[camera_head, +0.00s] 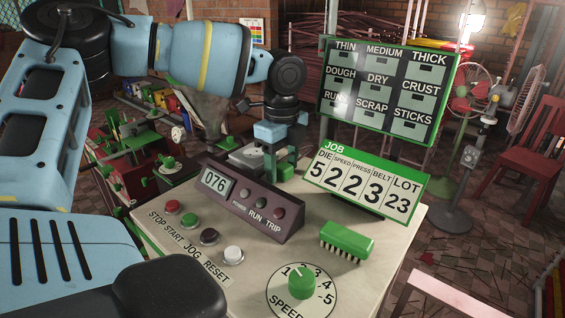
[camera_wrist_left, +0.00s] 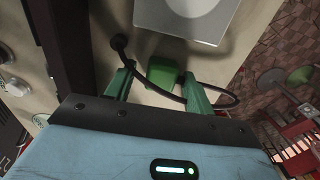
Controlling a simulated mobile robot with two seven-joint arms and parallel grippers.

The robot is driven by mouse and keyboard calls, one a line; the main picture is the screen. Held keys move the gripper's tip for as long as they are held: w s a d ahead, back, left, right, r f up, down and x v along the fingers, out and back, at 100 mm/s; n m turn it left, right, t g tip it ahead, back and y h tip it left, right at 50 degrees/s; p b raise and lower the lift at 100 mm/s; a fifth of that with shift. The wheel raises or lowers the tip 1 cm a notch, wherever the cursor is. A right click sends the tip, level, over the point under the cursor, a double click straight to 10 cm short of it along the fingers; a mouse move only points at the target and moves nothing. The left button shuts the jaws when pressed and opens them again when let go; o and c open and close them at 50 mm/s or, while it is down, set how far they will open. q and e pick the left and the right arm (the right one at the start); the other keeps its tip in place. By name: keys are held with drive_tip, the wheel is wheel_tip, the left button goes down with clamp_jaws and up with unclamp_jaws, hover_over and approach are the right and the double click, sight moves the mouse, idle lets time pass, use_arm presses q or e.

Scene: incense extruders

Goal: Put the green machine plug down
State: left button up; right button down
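The green machine plug (camera_head: 285,172) is a small block low at the back of the pale bench, just below my left gripper (camera_head: 281,158). In the left wrist view the plug (camera_wrist_left: 165,72) shows between and beyond the two green fingertips of the gripper (camera_wrist_left: 160,74). The fingers are apart, with a gap to the plug on the left side; contact on the right is unclear. A black cable loops past the plug from a round black fitting (camera_wrist_left: 120,42). The plug's underside is hidden. My right gripper does not show.
A pale plate with a disc (camera_wrist_left: 185,18) lies beside the plug. The dark counter box (camera_head: 245,200), green JOB board (camera_head: 366,182), green pinned block (camera_head: 346,240) and SPEED dial (camera_head: 302,284) stand on the bench (camera_head: 245,290). Bare bench shows between box and pinned block.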

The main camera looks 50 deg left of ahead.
sight(282, 165)
use_arm(q)
drive_tip(key=shift+r, duration=0.25)
wheel_tip(282, 165, up, 13)
drive_tip(key=shift+f, duration=0.15)
idle(0.4)
idle(0.5)
